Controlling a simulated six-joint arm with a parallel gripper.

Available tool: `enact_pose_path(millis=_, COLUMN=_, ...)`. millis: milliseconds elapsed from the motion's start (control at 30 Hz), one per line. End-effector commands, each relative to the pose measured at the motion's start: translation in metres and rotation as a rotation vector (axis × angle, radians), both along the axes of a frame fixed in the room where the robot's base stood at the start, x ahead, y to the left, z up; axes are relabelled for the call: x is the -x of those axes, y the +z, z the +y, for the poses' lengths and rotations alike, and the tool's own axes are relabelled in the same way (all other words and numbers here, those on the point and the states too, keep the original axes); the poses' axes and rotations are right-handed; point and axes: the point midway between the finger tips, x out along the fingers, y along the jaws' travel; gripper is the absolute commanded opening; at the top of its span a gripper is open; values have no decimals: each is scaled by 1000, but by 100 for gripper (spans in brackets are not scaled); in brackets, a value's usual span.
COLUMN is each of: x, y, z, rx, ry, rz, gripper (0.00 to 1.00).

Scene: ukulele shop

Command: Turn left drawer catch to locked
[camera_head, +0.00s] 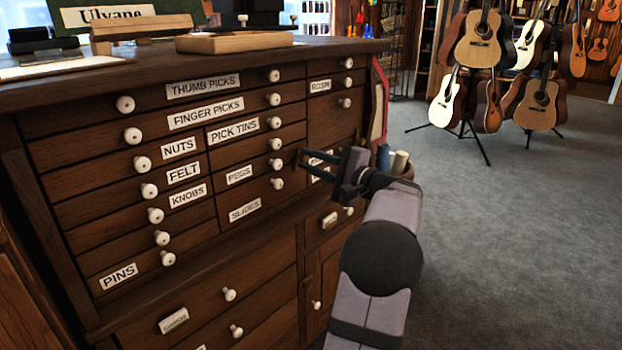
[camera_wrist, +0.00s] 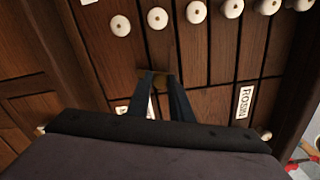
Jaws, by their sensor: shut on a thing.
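The wooden drawer cabinet (camera_head: 110,215) fills the left of the head view, with labelled drawers and white knobs. My gripper (camera_head: 303,160) reaches its front from the right, near the strip between the middle and right drawer columns. In the wrist view my gripper (camera_wrist: 160,78) has its two dark fingers closed around a small brass-brown piece (camera_wrist: 160,78), apparently the catch, against the wood. The fingers hide most of it, so I cannot tell which way it is turned. In the head view the fingertips and arm hide it.
White knobs (camera_wrist: 157,18) stick out close to my fingers. A wooden tray (camera_head: 235,43) lies on the cabinet top. A container with rolls (camera_head: 400,163) stands right behind my wrist. Guitars on stands (camera_head: 479,40) are farther back; the grey carpet (camera_head: 500,250) is open.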

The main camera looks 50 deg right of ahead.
Motion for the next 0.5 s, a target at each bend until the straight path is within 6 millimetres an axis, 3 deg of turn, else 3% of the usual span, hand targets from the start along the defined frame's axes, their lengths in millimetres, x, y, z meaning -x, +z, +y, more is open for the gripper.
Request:
enact_pose_path(millis=33, x=0, y=-8, z=0, rx=42, ry=0, rz=0, gripper=0)
enact_pose_path(millis=500, x=0, y=-3, z=0, rx=296, ry=1, rz=2, gripper=0)
